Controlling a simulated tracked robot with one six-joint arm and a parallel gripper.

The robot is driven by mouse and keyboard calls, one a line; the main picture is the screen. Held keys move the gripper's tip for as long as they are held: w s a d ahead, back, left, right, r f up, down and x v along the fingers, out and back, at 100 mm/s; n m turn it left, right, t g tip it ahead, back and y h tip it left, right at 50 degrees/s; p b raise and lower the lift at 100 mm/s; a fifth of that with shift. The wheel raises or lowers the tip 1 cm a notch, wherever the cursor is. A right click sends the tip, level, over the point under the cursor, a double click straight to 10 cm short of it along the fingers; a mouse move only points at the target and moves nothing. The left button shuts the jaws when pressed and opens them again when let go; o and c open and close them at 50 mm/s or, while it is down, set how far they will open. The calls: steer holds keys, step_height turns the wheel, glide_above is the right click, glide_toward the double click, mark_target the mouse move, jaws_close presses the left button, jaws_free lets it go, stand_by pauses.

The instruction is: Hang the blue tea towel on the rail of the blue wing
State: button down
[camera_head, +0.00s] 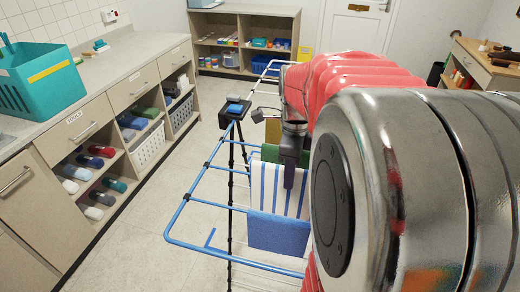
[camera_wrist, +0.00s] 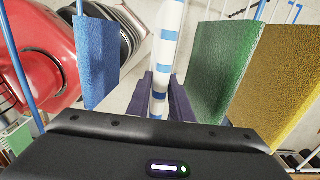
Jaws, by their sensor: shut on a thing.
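My gripper (camera_head: 291,178) points down over the drying rack and is shut on a white cloth with blue stripes (camera_head: 268,190). In the wrist view this striped cloth (camera_wrist: 162,60) runs edge-on between my two dark fingers (camera_wrist: 160,98). A plain blue cloth (camera_head: 278,236) hangs on the rack nearer the camera; it also shows in the wrist view (camera_wrist: 97,60), left of my fingers and apart from them. The blue wing (camera_head: 187,200) of the rack has blue rails reaching left and forward. Whether the striped cloth touches a rail is hidden.
A green cloth (camera_wrist: 215,70) and a yellow cloth (camera_wrist: 273,75) hang right of my fingers in the wrist view. A black tripod (camera_head: 235,112) with a small blue item stands through the rack's left side. A counter with shelves (camera_head: 110,110) lines the left. Floor between is clear.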

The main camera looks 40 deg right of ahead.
steer(key=shift+f, duration=1.9)
steer(key=c, duration=1.5)
jaws_free()
step_height(320, 180, up, 14)
steer(key=shift+f, duration=0.15)
